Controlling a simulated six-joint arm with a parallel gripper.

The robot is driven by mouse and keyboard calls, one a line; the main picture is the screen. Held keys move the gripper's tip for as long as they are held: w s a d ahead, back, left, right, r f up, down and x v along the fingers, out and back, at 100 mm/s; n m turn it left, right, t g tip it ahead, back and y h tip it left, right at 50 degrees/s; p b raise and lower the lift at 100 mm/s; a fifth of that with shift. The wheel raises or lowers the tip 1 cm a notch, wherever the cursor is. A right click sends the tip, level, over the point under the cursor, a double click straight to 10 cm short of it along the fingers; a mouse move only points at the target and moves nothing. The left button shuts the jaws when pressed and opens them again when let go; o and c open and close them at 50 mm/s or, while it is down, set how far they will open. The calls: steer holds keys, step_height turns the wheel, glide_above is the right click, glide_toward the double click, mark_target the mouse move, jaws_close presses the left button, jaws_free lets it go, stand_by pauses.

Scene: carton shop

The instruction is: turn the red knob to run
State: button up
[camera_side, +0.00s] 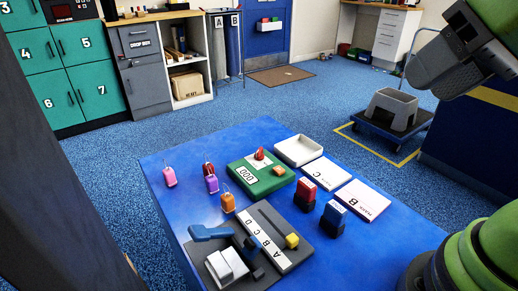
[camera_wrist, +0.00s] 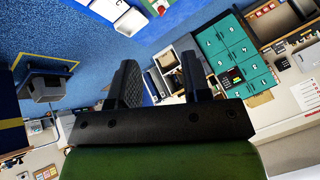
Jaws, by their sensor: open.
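The red knob (camera_side: 259,153) stands on top of a green box (camera_side: 263,175) on the blue table. The box also carries a white counter plate (camera_side: 246,175) and an orange block (camera_side: 279,170). Any run mark on the box is too small to read. My gripper (camera_wrist: 160,65) is open and empty in the wrist view, its two dark fingers apart. In the side view its grey end (camera_side: 440,66) is high at the upper right, well away from the knob. The green box is only partly in the wrist view, at the top edge.
A white tray (camera_side: 299,150) and cards (camera_side: 325,173) lie right of the box. Red (camera_side: 305,195) and blue (camera_side: 332,218) stamps stand in front. Small tagged padlock-like pieces (camera_side: 169,177) are on the left. A grey fixture (camera_side: 285,226) fills the near side. Air above the table is clear.

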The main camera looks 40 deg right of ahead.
steer(key=w+m+g+h, duration=0.1)
steer(key=w, duration=0.8)
steer(key=m+g+h, duration=0.2)
steer(key=h, duration=0.1)
glide_above(259, 150)
steer(key=s+a, duration=0.3)
step_height(259, 150, down, 18)
steer(key=f, duration=0.1)
steer(key=shift+g+h, duration=0.3)
steer(key=x, duration=1)
steer(key=shift+d+r, duration=0.1)
steer(key=shift+d, duration=0.1)
